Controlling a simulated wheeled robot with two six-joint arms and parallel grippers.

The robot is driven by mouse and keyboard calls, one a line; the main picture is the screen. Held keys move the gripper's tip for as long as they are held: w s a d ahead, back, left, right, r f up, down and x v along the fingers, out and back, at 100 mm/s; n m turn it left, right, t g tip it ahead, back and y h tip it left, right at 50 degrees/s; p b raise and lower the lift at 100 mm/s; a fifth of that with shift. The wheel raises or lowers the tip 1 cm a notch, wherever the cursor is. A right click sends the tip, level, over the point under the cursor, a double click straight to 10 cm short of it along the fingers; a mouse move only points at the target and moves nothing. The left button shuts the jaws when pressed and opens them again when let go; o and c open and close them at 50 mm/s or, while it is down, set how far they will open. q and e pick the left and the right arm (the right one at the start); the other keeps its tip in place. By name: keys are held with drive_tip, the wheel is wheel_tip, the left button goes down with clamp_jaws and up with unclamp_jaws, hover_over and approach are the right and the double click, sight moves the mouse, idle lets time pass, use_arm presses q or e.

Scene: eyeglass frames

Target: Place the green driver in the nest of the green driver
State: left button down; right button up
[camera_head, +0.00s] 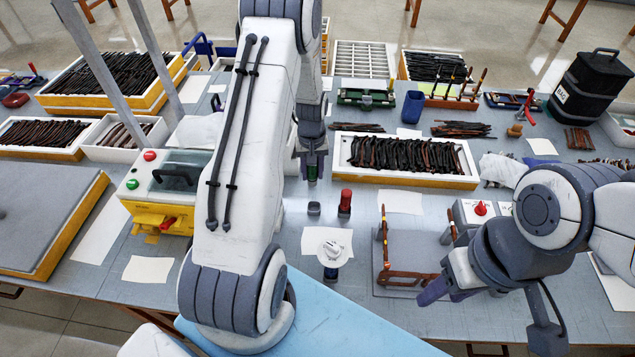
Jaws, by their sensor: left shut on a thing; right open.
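My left gripper (311,160) points down near the middle of the table and is shut on the green driver (312,173). Only a small green part of the driver shows between the fingers; the rest is hidden. A small grey nest (314,208) stands on the table just below it in the picture, apart from the driver, with nothing seen in it. A red driver (345,199) stands upright to the right of this nest. My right gripper (447,291) is open at the front right, close to a brown eyeglass frame part (408,277).
A white tray of dark frame parts (405,177) lies right of the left gripper. A round white-topped device (331,253) stands in front of the nest. A yellow machine (160,215) is at the left. A grey plate (412,250) lies near the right gripper.

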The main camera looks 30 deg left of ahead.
sight(314, 184)
use_arm(q)
drive_tip(key=f+b, duration=0.2)
drive_tip(key=f, duration=0.1)
drive_tip(key=f+b, duration=0.2)
drive_tip(key=shift+w+f, duration=0.1)
drive_tip(key=shift+w, duration=0.25)
drive_tip(key=shift+s, duration=0.1)
drive_tip(key=shift+s+d+f+b, duration=0.1)
drive_tip(key=shift+f+b, duration=2.75)
drive_tip(key=shift+f, duration=1.1)
drive_tip(key=shift+f+b, duration=0.4)
drive_tip(key=shift+f, duration=0.2)
drive_tip(key=shift+c, duration=1.9)
unclamp_jaws()
